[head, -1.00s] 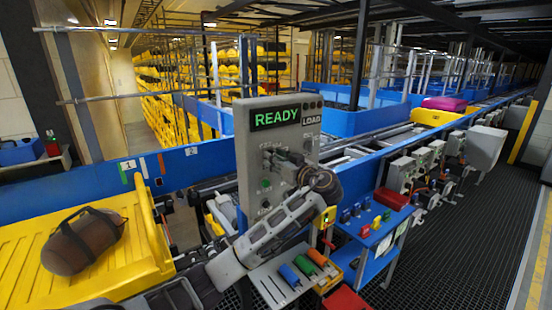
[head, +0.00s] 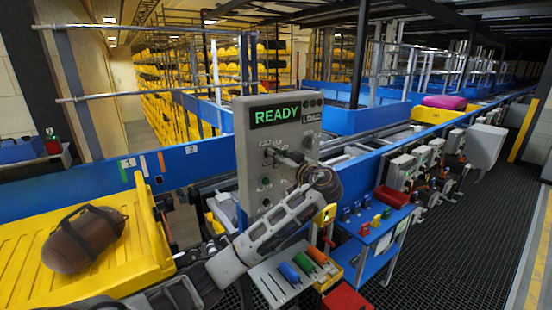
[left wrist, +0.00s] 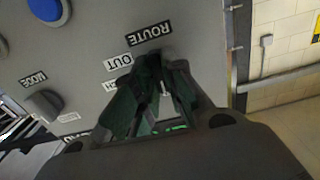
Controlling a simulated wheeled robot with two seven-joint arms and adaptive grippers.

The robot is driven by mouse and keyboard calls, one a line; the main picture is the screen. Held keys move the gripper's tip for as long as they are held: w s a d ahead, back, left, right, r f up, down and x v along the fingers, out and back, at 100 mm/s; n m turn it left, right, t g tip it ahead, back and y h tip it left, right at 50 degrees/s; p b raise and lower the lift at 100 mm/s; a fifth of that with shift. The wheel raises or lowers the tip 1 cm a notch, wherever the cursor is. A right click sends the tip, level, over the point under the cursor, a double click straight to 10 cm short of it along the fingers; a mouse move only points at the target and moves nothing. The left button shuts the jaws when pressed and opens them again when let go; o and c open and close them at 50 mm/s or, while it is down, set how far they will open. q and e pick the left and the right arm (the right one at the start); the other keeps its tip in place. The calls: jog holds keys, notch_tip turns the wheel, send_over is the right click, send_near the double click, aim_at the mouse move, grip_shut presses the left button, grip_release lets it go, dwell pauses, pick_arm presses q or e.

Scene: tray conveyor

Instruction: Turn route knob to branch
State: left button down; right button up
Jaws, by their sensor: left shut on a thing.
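The grey control panel (head: 250,165) stands at the middle of the head view, with a green READY display (head: 276,116). In the left wrist view a ROUTE label (left wrist: 149,33) sits above the route knob, with an OUT label (left wrist: 119,62) to its lower left. My left gripper (head: 287,158) is at the panel face. Its fingers, also in the left wrist view (left wrist: 163,75), are shut on the route knob and hide most of it. A second label beneath is mostly covered, so I cannot tell the knob's setting. My right gripper is out of view.
A MODE knob (left wrist: 45,103) and a blue button (left wrist: 45,8) are beside the gripper on the panel. A yellow tray (head: 115,262) with a brown bag (head: 82,240) lies at left. A blue side table (head: 372,235) with small coloured items stands right of my arm.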

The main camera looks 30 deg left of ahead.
pick_arm(q)
jog(key=shift+m, duration=0.3)
jog(key=shift+w+m, duration=0.1)
jog(key=shift+m, duration=7.2)
jog(key=shift+d+f, duration=0.1)
jog(key=shift+m, duration=0.3)
jog(key=c, duration=1.5)
grip_release()
